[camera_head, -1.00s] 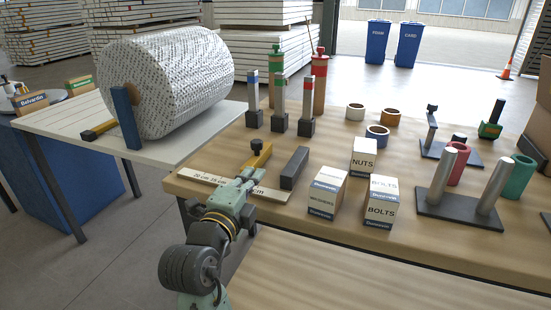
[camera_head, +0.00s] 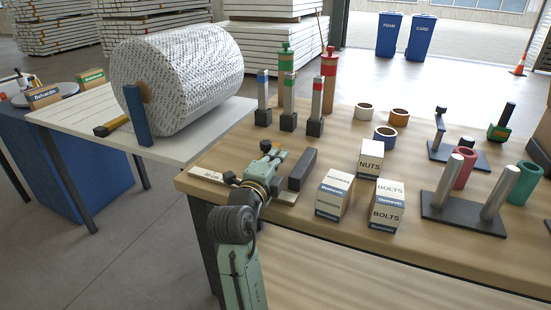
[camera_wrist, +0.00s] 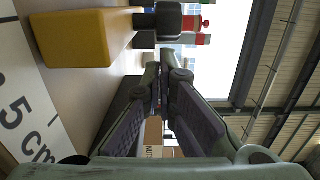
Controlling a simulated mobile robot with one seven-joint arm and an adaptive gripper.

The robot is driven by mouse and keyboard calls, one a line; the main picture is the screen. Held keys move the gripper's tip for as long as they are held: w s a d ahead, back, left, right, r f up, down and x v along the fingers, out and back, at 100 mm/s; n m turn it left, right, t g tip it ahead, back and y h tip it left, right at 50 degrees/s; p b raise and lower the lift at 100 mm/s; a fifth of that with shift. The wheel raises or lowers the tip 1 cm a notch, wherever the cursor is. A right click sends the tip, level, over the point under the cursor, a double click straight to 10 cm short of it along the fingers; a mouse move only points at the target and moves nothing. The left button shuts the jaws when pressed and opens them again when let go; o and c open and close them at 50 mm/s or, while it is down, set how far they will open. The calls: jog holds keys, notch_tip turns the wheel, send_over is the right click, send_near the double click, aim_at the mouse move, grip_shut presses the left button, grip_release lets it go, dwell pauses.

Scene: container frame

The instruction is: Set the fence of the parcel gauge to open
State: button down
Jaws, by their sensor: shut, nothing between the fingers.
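The parcel gauge (camera_head: 207,178) is a pale board with cm markings at the bench's left front corner. Its yellow fence (camera_wrist: 85,36) with a black knob (camera_wrist: 168,20) shows at upper left in the wrist view. In the head view the black knob (camera_head: 265,146) stands just beyond my gripper (camera_head: 274,163), which hides most of the fence and part of the board. A dark block (camera_head: 302,168) stands right of my gripper. In the wrist view my gripper (camera_wrist: 160,72) is shut and empty, its fingertips beside the fence and apart from the knob; contact with the fence cannot be told.
Boxes marked NUTS (camera_head: 370,160) and BOLTS (camera_head: 388,205) and another carton (camera_head: 334,194) stand to the right. Colour-topped posts (camera_head: 288,105) stand behind the gauge. A large wrapped roll (camera_head: 180,78) lies on the left table. Bare bench shows between the posts and boxes.

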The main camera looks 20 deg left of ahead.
jog(key=a+b, duration=0.4)
jog(key=a, duration=0.3)
jog(key=a+b, duration=0.4)
jog(key=a, duration=0.3)
jog(key=shift+w+f, duration=0.15)
jog(key=shift+a+b, duration=0.35)
jog(key=shift+a, duration=0.3)
